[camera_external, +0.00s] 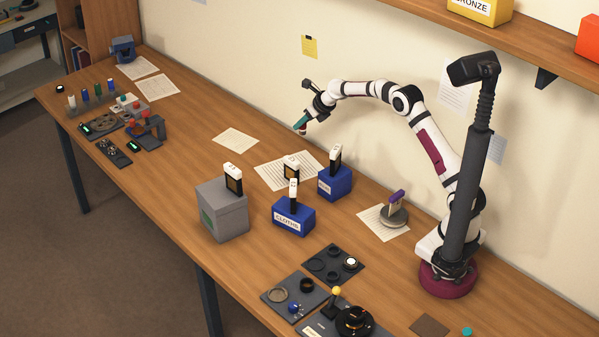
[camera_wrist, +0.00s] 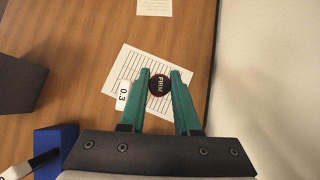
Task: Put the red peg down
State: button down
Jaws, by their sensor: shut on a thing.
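My gripper (camera_external: 303,123) is in the air above the back of the table, pointing down and left. Its green fingers are shut on the red peg (camera_external: 302,131), a small piece with red and white at the fingertips. In the wrist view its dark red round end (camera_wrist: 159,85), with a light label on it, sits between the fingertips. A lined paper sheet (camera_wrist: 120,67) lies below it. The peg's lower part is hidden in the wrist view.
Blue boxes (camera_external: 293,219) (camera_external: 335,186) and a grey box (camera_external: 222,214) with white-topped tools stand below. A rack of coloured pegs (camera_external: 86,103) is at the far left. Dark trays (camera_external: 333,264) are at the front. Bare tabletop lies around a small sheet (camera_external: 236,140).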

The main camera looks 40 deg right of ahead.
jog(key=d+m+h, duration=0.1)
jog(key=d, duration=0.5)
jog(key=f, duration=1.5)
jog(key=shift+w+a, duration=0.25)
jog(key=shift+f, duration=0.2)
jog(key=c, duration=0.6)
grip_release()
